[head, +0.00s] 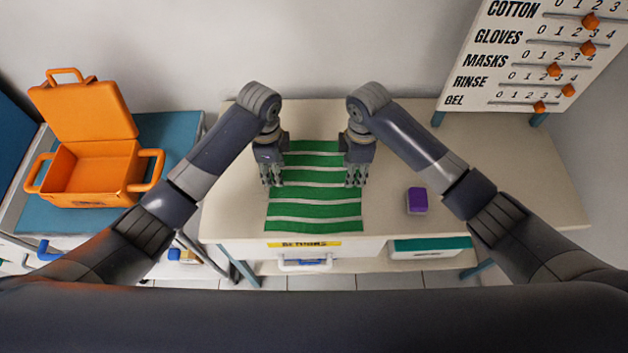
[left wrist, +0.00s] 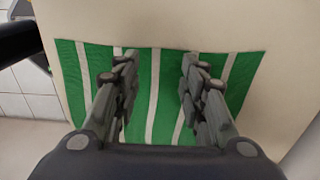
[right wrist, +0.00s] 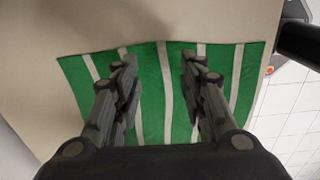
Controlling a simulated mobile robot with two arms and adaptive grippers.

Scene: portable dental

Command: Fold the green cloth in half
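The green cloth (head: 315,194) with white stripes lies flat and unfolded on the table, reaching from near the arms to the table's front edge. It also shows in the left wrist view (left wrist: 170,95) and the right wrist view (right wrist: 151,95). My left gripper (head: 272,184) is over the cloth's left side, fingers pointing down. My right gripper (head: 355,184) is over its right side. In the wrist views, the left fingers (left wrist: 158,75) and right fingers (right wrist: 157,75) are apart with only cloth surface visible between them. Whether the fingertips touch the cloth cannot be told.
A purple box (head: 417,201) sits on the table (head: 540,190) right of the cloth. An open orange case (head: 90,175) stands on a blue-topped cart (head: 180,150) at left. A board with orange sliders (head: 530,60) stands at back right. A drawer (head: 350,249) is below the table's front.

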